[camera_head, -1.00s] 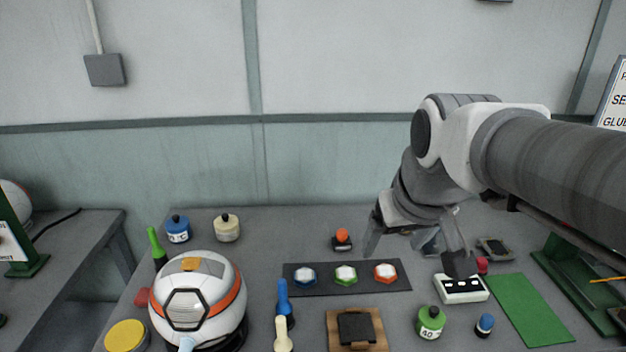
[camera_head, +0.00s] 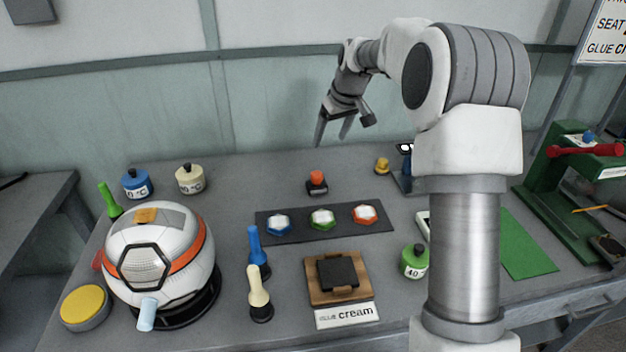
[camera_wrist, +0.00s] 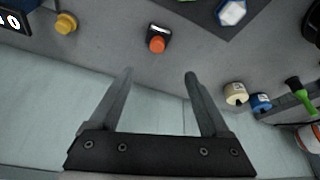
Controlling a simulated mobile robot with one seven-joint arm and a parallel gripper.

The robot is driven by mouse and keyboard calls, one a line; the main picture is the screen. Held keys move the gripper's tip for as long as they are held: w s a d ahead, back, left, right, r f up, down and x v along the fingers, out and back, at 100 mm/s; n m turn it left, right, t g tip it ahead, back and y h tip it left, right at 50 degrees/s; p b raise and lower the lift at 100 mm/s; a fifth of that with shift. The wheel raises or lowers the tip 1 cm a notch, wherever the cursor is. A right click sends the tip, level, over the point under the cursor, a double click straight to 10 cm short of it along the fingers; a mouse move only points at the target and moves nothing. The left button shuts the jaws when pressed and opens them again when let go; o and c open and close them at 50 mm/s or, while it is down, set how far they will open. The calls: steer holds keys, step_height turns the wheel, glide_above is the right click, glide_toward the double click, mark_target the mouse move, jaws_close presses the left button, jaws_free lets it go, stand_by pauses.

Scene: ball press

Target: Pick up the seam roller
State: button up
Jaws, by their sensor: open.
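I cannot tell for certain which item is the seam roller. Upright handled tools on the bench are blue (camera_head: 254,242), cream (camera_head: 259,292) and green (camera_head: 109,200). A small orange-topped black item (camera_head: 317,181) stands behind the dark strip; it also shows in the wrist view (camera_wrist: 157,43), ahead of the fingers. My gripper (camera_head: 332,140) is open and empty, raised above the bench's back edge. In the wrist view its fingers (camera_wrist: 158,75) are spread with nothing between them. My arm hides part of the bench's right side.
A white and orange ball (camera_head: 160,255) sits at the left. Blue (camera_head: 137,184) and cream (camera_head: 189,180) pots stand behind it. A dark strip (camera_head: 385,232) holds three coloured hexagonal pieces. A wooden block (camera_head: 317,294), a green pot (camera_head: 413,262), a green mat (camera_head: 522,245) and a green press (camera_head: 560,205) are rightward.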

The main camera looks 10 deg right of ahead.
steer(key=w+f, duration=0.2)
steer(key=b, duration=0.1)
glide_above(317, 173)
steer(key=s, duration=0.3)
steer(key=f, duration=1)
steer(key=shift+w+d, duration=0.15)
steer(key=shift+d, duration=0.25)
steer(key=shift+b+x, duration=0.55)
steer(key=shift+x, duration=2.5)
steer(key=shift+w+a+r, duration=0.1)
steer(key=shift+w, duration=0.05)
jaws_close()
